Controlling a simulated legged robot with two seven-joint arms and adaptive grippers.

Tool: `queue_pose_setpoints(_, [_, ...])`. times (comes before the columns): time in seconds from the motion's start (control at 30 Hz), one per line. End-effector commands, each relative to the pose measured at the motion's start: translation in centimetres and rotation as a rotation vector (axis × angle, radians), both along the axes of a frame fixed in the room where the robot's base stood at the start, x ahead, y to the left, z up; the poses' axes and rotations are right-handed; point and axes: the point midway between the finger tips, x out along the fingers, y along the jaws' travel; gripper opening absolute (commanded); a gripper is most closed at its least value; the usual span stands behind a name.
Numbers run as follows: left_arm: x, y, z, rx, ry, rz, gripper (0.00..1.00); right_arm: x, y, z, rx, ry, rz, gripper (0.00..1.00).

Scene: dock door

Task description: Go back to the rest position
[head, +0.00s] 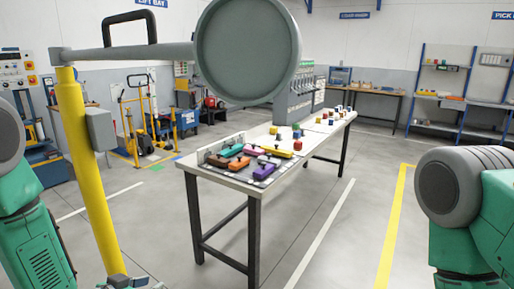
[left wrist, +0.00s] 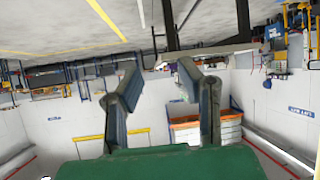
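My left gripper shows in the left wrist view (left wrist: 160,76), its two grey fingers well apart with nothing between them. In the head view only small dark parts, probably of this gripper (head: 138,282), show at the bottom edge, by the foot of a yellow post (head: 85,180) in the picture. My green left arm is at the left edge. My right arm shows at the right edge; its gripper is outside the view.
The post carries a grey box (head: 101,130) and a grey bar (head: 130,52) ending in a large grey disc (head: 248,50). A black loop (head: 130,27) rises above the bar. A table (head: 240,181) with coloured items stands beyond. Floor is clear at right.

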Motion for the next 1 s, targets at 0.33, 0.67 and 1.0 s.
queue_pose_setpoints(0.33, [-22.2, -0.1, -14.1, 0.147, 0.668, 0.201, 0.33, 0.0, -0.1, -2.8, -0.001, 0.000, -0.001, 0.52])
queue_pose_setpoints(0.67, [-33.2, 1.1, -15.4, 0.261, 0.951, 0.296, 0.33, 0.0, -0.1, -3.7, 0.000, 0.000, 0.000, 0.52])
queue_pose_setpoints(1.0, [-33.4, 0.8, -15.2, 0.268, 0.954, 0.299, 0.33, 0.0, -0.1, -3.7, -0.001, 0.000, -0.001, 0.52])
